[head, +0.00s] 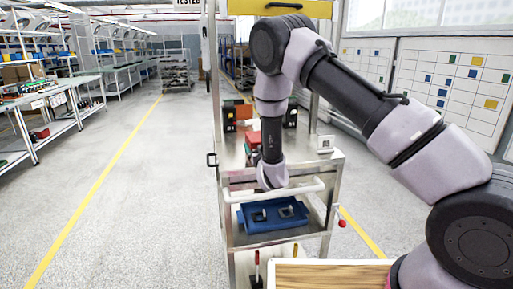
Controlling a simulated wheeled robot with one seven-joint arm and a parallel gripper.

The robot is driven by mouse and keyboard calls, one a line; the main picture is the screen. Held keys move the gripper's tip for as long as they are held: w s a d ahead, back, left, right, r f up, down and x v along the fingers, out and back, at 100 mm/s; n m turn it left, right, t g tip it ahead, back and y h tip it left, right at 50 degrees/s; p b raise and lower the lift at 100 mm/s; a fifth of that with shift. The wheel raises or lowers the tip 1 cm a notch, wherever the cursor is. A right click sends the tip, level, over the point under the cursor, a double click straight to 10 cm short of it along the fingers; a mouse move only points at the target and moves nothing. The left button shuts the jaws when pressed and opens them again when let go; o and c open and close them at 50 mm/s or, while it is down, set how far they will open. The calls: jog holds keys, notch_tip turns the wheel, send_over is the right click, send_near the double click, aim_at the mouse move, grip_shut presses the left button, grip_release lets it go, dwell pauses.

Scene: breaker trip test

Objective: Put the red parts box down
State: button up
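A red box-like thing (253,139), which may be the red parts box, shows at the cart's top, just left of my forearm. My forearm hides part of it, so I cannot tell whether it rests on the cart or is held. My arm comes in from the right, bends high over the cart and drops to a wrist at the cart's near side. My gripper's fingers are not visible; the wrist seems to hide them. The metal cart (334,160) has a top surface and a lower shelf.
A blue tray (262,226) with small dark parts sits on the cart's lower shelf, below a pale handle bar (245,196). Dark breaker-like units (230,115) stand farther back. A wooden surface (325,276) is at the bottom. Open floor (150,215) lies left.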

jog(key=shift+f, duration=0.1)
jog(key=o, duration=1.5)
